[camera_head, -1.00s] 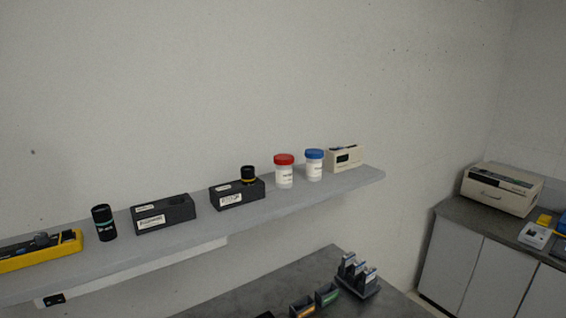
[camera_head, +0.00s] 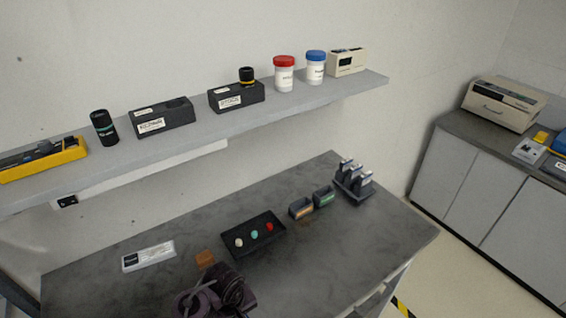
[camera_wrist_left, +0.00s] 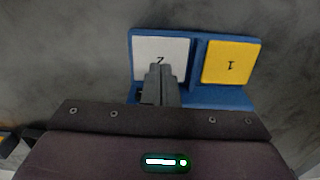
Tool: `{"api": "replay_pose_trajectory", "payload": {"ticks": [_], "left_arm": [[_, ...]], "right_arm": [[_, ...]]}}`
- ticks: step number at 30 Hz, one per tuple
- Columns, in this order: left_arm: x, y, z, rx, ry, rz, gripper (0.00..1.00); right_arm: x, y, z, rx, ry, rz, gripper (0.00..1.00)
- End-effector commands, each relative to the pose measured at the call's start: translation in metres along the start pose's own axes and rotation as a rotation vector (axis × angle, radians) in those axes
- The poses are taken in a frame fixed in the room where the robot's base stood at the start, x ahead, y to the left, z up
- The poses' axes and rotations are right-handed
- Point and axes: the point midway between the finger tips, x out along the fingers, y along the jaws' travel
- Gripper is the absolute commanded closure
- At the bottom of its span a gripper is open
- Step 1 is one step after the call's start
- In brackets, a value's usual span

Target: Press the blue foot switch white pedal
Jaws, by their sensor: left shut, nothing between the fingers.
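The blue foot switch (camera_wrist_left: 190,98) lies on a grey surface in the left wrist view. It has a white pedal (camera_wrist_left: 160,47) marked 2, upside down in this picture, on the left and a yellow pedal (camera_wrist_left: 230,62) marked 1 on the right. My left gripper (camera_wrist_left: 156,72) is shut and empty. Its fingertips appear over the lower part of the white pedal and hide some of it; I cannot tell whether they touch it. I cannot make out the foot switch in the head view. My right gripper is not identifiable in either view.
Dark purple parts of my own arm show at the bottom of the head view.

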Motion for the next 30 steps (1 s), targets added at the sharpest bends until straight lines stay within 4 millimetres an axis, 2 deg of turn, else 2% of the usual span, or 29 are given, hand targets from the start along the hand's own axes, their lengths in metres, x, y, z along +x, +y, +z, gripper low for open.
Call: {"api": "replay_pose_trajectory", "payload": {"ticks": [30], "left_arm": [[-0.040,0.000,0.000,-0.001,0.001,0.001,1.00]], "right_arm": [[0.000,0.001,0.000,-0.001,0.000,0.001,1.00]]}}
